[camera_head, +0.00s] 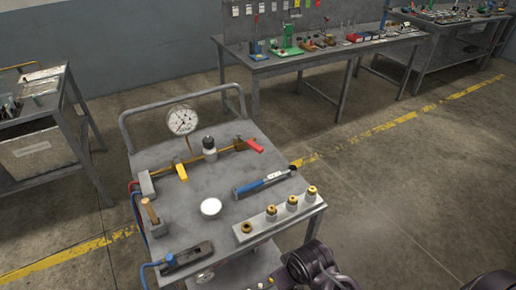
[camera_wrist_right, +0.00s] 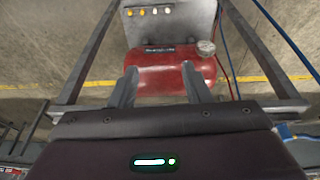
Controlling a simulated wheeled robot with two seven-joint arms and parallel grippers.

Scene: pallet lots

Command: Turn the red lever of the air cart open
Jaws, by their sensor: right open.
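The air cart (camera_head: 165,155) is a grey metal table with a push handle. A brass pipe runs along its far part in the head view. The red lever (camera_head: 255,145) is at the pipe's right end. A yellow lever (camera_head: 181,172) is further left on the pipe. A round white gauge (camera_head: 183,120) stands above the pipe. My right gripper (camera_wrist_right: 160,87) is open with nothing between its fingers, in front of a red tank (camera_wrist_right: 168,72) in the wrist view. The red lever is not seen there. My left gripper is not in view.
On the cart top are a blue-handled tool (camera_head: 263,184), a white round dish (camera_head: 210,207) and a grey block with brass fittings (camera_head: 270,219). Blue and red hoses run down its left side. Workbenches stand behind. Open floor lies to the right.

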